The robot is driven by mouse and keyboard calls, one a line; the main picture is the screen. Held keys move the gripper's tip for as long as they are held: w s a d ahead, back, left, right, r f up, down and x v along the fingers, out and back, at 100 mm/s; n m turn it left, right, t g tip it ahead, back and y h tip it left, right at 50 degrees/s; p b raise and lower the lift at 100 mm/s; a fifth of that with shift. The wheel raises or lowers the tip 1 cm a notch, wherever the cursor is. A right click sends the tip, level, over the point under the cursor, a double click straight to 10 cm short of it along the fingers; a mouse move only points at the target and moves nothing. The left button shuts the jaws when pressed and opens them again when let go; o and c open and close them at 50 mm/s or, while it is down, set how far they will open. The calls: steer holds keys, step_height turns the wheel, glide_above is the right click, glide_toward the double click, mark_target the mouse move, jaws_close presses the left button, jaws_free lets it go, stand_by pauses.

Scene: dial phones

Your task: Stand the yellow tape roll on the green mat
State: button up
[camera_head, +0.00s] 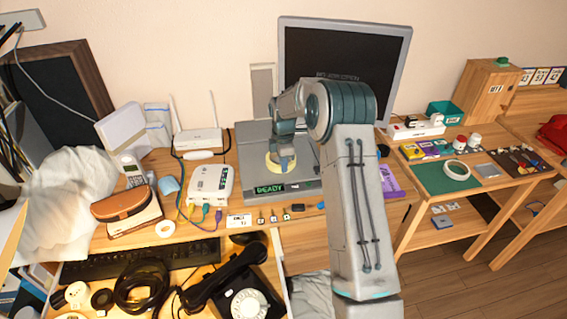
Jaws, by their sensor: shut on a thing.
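The yellow tape roll (272,165) is a pale yellow ring over the grey device with the READY display on the main desk. My gripper (284,161) is at the roll and shut on it; my wrist hides part of the roll. I cannot tell whether the roll touches the grey surface. The green mat (427,181) lies flat on the side table at the right, well away from my gripper.
A dark monitor (340,65) stands behind my arm. A white router (198,142) and a white box with cables (211,180) are on the left. A black dial phone (240,290) is in the front drawer. Small boxes and a tool tray (517,163) flank the mat.

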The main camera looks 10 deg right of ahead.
steer(key=shift+r, duration=0.1)
steer(key=shift+r+p, duration=1.55)
steer(key=shift+r, duration=0.9)
